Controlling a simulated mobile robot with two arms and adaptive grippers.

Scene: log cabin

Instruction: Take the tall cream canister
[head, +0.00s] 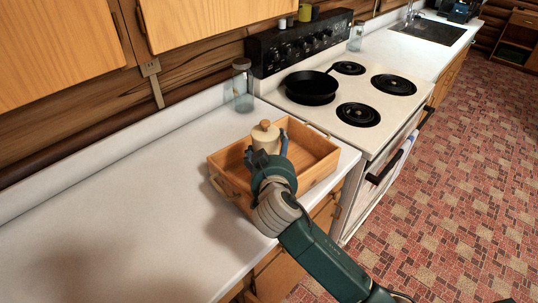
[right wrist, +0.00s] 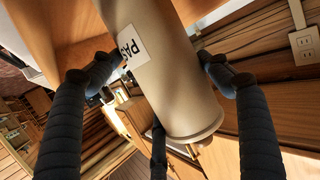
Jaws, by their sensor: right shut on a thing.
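The tall cream canister (head: 266,147), with a wooden knob on its lid, appears upright at the wooden box (head: 318,167) on the counter. My right gripper (head: 270,160) is shut on the canister and hides its lower part in the head view. In the right wrist view the canister (right wrist: 170,75) lies between the dark fingers of my right gripper (right wrist: 155,85), with a white label partly showing "PAS". I cannot tell whether the canister touches the box floor. My left gripper is not in view.
A glass jar (head: 242,86) stands behind the box by the wall. The stove (head: 400,103), with a black pan (head: 311,87) on it, is to the right. The white counter (head: 110,215) left of the box is clear. Upper cabinets (head: 60,45) hang above.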

